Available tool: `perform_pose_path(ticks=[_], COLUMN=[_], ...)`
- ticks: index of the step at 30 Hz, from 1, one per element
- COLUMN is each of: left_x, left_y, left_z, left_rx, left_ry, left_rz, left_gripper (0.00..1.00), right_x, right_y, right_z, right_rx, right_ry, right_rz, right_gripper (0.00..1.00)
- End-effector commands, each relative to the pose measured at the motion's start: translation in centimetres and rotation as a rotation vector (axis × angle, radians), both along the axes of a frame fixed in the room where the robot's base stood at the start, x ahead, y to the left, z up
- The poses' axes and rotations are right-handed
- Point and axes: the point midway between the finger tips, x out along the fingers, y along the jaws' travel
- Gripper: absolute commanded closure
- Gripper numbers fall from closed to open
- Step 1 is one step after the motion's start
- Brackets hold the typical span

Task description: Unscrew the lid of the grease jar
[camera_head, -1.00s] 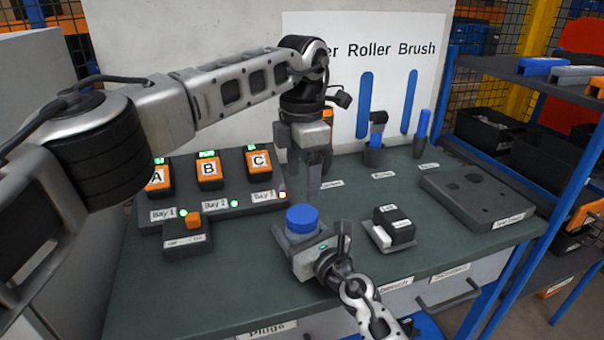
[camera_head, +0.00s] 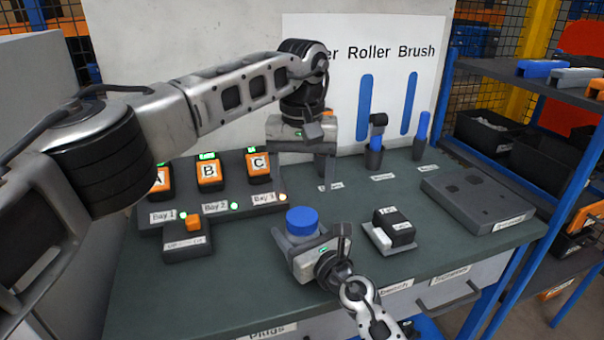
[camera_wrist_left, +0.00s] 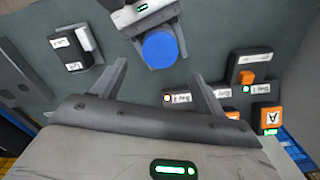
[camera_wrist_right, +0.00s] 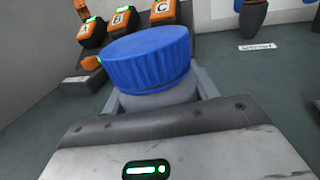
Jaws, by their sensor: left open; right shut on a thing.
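The grease jar with its ribbed blue lid (camera_head: 302,220) stands upright on the green bench. In the right wrist view the blue lid (camera_wrist_right: 150,58) sits on a grey jar body (camera_wrist_right: 160,97). My right gripper (camera_head: 304,243) is shut on the jar body, below the lid, with a finger on each side. My left gripper (camera_head: 298,168) is open and empty, pointing down above the bench, behind and above the jar. In the left wrist view the blue lid (camera_wrist_left: 160,49) lies beyond the spread fingers, apart from them.
A charger-like rack holds orange blocks A, B (camera_head: 209,172) and C on the left. A small dark box with an orange top (camera_head: 193,223) stands before it. A black-and-white block (camera_head: 396,230) is right of the jar. Cups, a slotted grey block (camera_head: 478,197) and a blue shelf stand farther right.

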Motion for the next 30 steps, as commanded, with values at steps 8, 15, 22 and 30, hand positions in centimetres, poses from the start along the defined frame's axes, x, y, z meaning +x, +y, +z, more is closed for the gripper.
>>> perform_pose_path(ticks=[8,15,22,30], left_x=[0.0,0.0,0.0,0.0], left_y=[0.0,0.0,0.0,0.0], left_z=[-3.7,-6.9,-7.9,-7.9], left_rx=[0.000,0.000,0.000,0.000], left_ry=[0.003,0.002,0.001,0.000], left_rz=[-0.014,-0.012,-0.012,-0.012], left_gripper=[0.28,0.28,0.28,0.47], right_x=[0.0,0.0,0.0,0.0], right_y=[0.0,0.0,0.0,0.0], right_z=[0.0,0.0,0.0,0.0], right_rx=[0.001,0.000,0.000,0.000], right_ry=[0.001,0.000,0.000,0.000], right_rz=[0.000,0.000,0.000,0.000], right_gripper=[1.00,1.00,1.00,1.00])
